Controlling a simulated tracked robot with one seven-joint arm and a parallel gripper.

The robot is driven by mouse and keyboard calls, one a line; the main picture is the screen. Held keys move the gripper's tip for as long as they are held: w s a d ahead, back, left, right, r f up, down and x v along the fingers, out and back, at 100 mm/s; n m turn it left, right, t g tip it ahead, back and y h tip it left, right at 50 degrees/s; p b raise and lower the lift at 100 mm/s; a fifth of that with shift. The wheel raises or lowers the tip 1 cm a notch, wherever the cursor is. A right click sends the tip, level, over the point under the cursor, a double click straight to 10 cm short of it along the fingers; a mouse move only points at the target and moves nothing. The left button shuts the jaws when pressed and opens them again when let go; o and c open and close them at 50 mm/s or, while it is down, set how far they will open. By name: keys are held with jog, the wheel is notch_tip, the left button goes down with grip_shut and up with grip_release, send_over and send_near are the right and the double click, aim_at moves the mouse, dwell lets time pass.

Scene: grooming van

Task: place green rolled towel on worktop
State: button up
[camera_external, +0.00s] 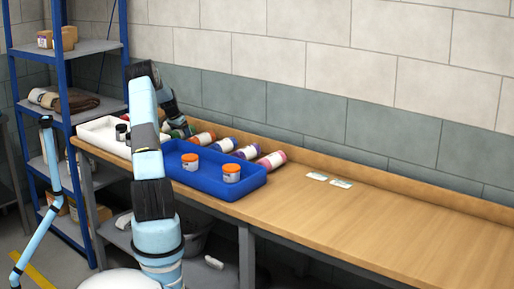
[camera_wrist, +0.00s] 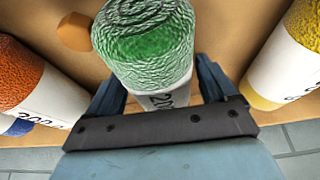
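The green rolled towel (camera_wrist: 145,40) has a white label band and its coiled end faces the wrist camera. My gripper (camera_wrist: 162,85) has its fingers on either side of the towel. The right finger shows close to the towel's edge; the left one is partly covered by it, so I cannot tell if they grip it. In the external view a bit of green (camera_external: 178,132) shows near my gripper (camera_external: 175,122), at the back left of the bench. The wooden worktop (camera_external: 380,225) is bare on the right.
An orange towel (camera_wrist: 30,75) and a yellow towel (camera_wrist: 275,75) flank the green one. A blue tray (camera_external: 205,193) with orange-lidded jars (camera_external: 231,172) stands in front of the towel row. A white tray (camera_external: 100,130) is at left. Two small cards (camera_external: 341,183) lie near the back.

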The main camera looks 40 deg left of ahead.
jog(key=shift+o, duration=0.6)
jog(key=v, duration=1.2)
jog(key=shift+s+r, duration=0.1)
